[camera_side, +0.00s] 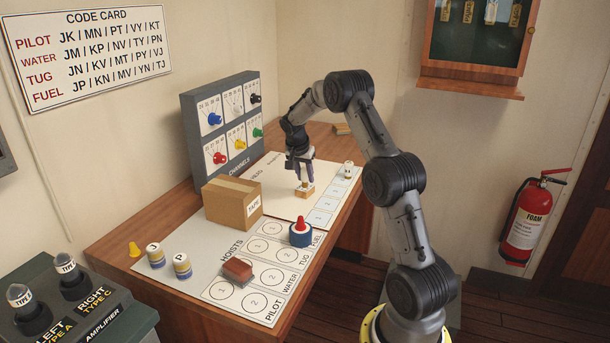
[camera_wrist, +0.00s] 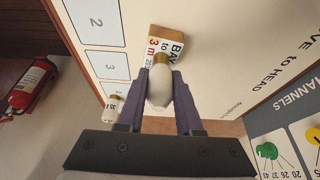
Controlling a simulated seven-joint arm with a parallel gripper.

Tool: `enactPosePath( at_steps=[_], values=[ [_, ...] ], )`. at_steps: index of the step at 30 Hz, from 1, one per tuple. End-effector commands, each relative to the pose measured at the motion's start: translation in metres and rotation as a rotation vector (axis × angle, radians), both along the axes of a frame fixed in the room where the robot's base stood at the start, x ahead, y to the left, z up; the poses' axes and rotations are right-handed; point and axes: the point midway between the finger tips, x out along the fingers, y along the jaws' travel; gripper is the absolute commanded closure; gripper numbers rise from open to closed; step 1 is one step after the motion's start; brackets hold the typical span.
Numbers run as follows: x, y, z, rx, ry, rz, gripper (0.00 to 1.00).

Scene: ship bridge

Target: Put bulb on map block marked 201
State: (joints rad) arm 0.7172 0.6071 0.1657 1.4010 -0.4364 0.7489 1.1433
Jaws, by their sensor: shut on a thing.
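My gripper (camera_side: 300,168) is over the white chart area of the table. In the wrist view it (camera_wrist: 160,82) is shut on a white bulb (camera_wrist: 160,92) with a brass base. The brass end points at the map block (camera_wrist: 165,44), a wooden block with a white label reading "BAY", "to" and "3 m 201", its last digits partly covered. In the side view the block (camera_side: 305,193) stands right below my gripper. The brass end overlaps the block in the wrist view; I cannot tell whether they touch.
A small white cylinder (camera_side: 347,170) stands near the numbered squares. A cardboard box marked TAPE (camera_side: 233,203) is left of my gripper. The channels panel (camera_side: 222,125) stands behind. A red-topped blue piece (camera_side: 300,234) and a red-brown block (camera_side: 237,271) sit on the hoists sheet.

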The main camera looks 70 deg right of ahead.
Motion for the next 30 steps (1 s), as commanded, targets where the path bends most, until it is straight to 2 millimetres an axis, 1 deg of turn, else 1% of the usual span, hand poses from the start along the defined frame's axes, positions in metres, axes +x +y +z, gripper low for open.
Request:
enactPosePath(
  at_steps=[1, 5, 6, 14, 17, 20, 30],
  values=[
    [0.0, 0.0, -0.001, 0.0, 0.0, 0.0, 0.62],
    [0.0, 0.0, -0.001, 0.0, 0.0, 0.0, 0.39],
    [0.0, 0.0, -0.001, 0.0, 0.0, 0.0, 0.36],
    [0.0, 0.0, 0.0, 0.0, 0.0, 0.0, 0.36],
    [0.0, 0.0, 0.005, 0.0, 0.0, -0.001, 0.36],
    [0.001, 0.005, 0.016, -0.001, -0.002, 0.0, 0.36],
    [0.001, 0.031, 0.08, -0.002, -0.004, 0.001, 0.36]
  ],
)
